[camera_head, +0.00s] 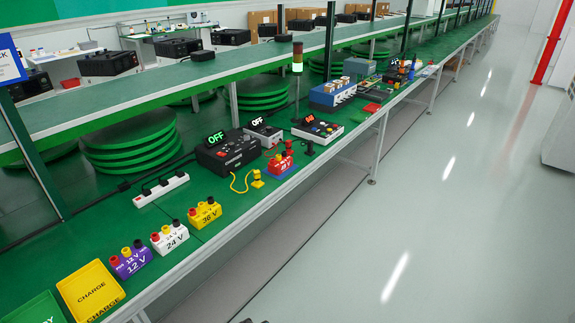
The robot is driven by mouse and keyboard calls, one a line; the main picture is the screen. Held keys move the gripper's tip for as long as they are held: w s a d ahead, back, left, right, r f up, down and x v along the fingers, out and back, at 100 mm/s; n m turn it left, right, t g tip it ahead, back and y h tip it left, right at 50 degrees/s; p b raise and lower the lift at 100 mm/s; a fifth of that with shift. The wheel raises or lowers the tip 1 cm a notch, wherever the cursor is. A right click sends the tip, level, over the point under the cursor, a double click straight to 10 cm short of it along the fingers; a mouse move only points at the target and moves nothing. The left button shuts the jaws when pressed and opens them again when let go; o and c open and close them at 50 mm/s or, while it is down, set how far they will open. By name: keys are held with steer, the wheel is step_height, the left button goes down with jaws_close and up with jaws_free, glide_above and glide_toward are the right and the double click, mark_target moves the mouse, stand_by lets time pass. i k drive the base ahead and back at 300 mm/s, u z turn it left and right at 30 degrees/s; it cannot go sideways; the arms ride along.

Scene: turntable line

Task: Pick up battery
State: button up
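Several small blocks with knobs on top, marked with voltages, stand on the green bench. A purple block marked 12 V (133,264) is nearest. A white block marked 24 V (170,240) is beside it, then a yellow block marked 36 V (206,214). A red block (281,166) stands further back, its marking hard to read. Which of them is the battery I cannot tell.
A yellow CHARGE tray (71,279) and a green tray (38,312) lie at the near end. A black device reading OFF (227,154), a power strip (160,190) and a signal tower (297,66) stand behind. The upper shelf (90,110) overhangs the back.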

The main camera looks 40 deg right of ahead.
mark_target(282, 163)
steer(key=u, duration=0.45)
steer(key=k, duration=0.2)
steer(key=z, duration=2.4)
steer(key=i, duration=0.65)
steer(key=z, duration=0.1)
